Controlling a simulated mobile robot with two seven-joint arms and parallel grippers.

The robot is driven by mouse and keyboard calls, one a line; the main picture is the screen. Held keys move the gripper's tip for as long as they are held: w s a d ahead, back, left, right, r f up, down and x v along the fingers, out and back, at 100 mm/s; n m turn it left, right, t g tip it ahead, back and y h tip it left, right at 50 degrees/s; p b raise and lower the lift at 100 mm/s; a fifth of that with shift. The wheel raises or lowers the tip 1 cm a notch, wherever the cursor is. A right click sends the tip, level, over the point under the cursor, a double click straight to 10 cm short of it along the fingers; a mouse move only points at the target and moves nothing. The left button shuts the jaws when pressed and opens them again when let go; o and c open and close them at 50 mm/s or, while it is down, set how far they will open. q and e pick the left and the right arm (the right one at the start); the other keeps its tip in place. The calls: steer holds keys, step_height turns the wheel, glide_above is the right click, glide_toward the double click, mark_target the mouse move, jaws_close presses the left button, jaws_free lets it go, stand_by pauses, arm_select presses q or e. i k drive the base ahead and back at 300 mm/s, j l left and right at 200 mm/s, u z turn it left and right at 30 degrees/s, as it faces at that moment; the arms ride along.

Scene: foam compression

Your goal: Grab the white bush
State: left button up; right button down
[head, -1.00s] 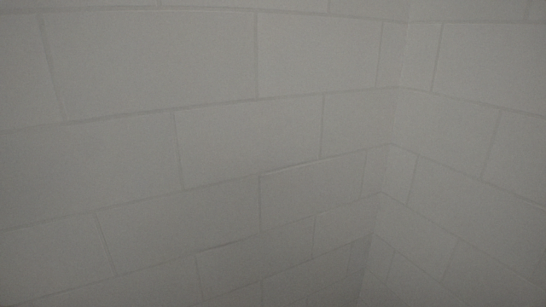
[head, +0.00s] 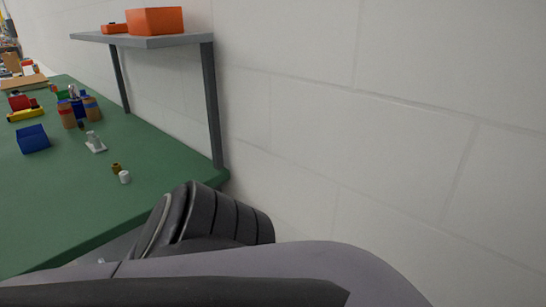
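A small white bush (head: 125,177) stands on the green table (head: 80,217) near its right edge in the head view. A small brown-gold cylinder (head: 116,168) is right beside it, slightly farther back. A large grey and black arm part of mine crosses the bottom of the view, in front of the table's near right corner. Neither gripper shows, so I cannot see either one's position relative to the bush.
A grey shelf (head: 176,42) with orange boxes (head: 155,21) stands over the table's back edge. A blue box (head: 33,139), a pale fixture (head: 96,146) and several coloured items lie farther left. A white block wall (head: 400,160) closes off the right.

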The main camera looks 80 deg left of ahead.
mark_target(125, 176)
steer(key=u, duration=1.3)
